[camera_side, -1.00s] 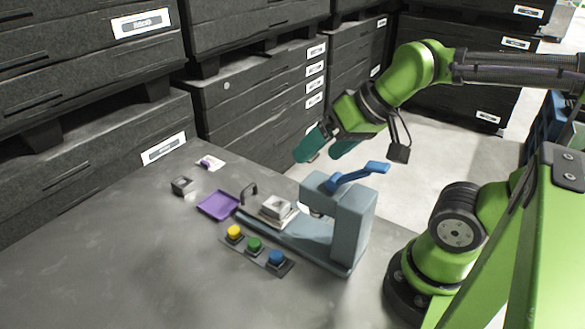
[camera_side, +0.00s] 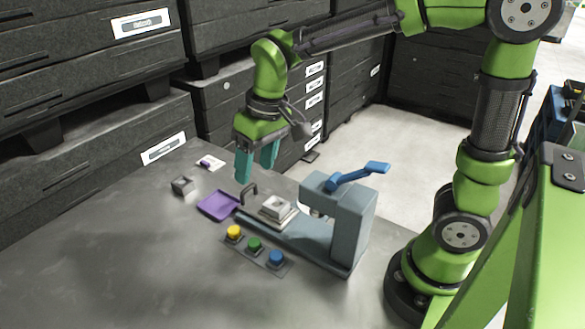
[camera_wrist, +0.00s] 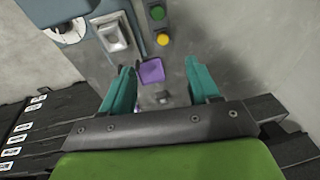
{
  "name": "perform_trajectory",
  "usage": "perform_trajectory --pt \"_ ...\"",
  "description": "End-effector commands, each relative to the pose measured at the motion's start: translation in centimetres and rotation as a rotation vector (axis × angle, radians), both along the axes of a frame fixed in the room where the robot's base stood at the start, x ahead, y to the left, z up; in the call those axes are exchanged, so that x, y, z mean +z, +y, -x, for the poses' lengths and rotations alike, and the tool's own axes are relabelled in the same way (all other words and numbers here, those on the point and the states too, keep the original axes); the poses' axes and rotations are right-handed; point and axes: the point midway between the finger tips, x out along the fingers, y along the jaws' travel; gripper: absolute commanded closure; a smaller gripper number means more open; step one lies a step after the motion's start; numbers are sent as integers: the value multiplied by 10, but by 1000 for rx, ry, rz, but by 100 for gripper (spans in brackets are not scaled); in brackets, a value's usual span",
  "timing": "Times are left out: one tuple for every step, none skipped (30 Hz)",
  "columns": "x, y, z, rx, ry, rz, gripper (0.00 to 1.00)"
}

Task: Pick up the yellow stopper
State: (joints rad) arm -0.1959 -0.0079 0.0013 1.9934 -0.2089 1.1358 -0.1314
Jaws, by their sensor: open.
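The yellow stopper (camera_side: 233,232) sits at the left end of a dark strip holder, in a row with a green stopper (camera_side: 254,244) and a blue stopper (camera_side: 276,257). In the wrist view the yellow stopper (camera_wrist: 163,39) shows near the top, beyond my fingertips, with the green stopper (camera_wrist: 157,12) above it. My gripper (camera_side: 256,172) is open and empty, pointing down above the table behind the purple tray. Its teal fingers also frame the lower middle of the wrist view (camera_wrist: 164,85). The stopper is clear of the fingers, and nothing hides it.
A purple tray (camera_side: 216,206) lies just behind the stoppers. A grey-blue press (camera_side: 346,230) with a blue lever (camera_side: 358,175) stands to the right, with a light metal block (camera_side: 275,206) on its base. A small grey block (camera_side: 182,186) sits at the left. The front-left table is clear.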

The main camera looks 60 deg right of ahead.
Motion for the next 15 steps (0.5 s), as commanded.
perform_trajectory --pt "-10 8 -15 45 43 27 39" --pt "-14 12 -22 68 63 42 39" --pt "-19 16 -31 97 86 61 39" --pt "-22 19 -37 117 102 74 39" --pt "-25 21 -43 135 117 87 39" --pt "-27 24 -50 157 133 101 39" --pt "-28 25 -55 173 141 113 39" --pt "-27 26 -59 185 145 120 39" --pt "-23 26 -63 197 147 128 39" --pt "-19 25 -65 203 144 132 39" --pt "-15 25 -65 209 142 136 39" --pt "-16 24 -64 219 149 139 39" --pt "-19 23 -62 223 157 141 39" --pt "-23 23 -61 226 161 140 39" --pt "-29 23 -61 228 162 139 39"
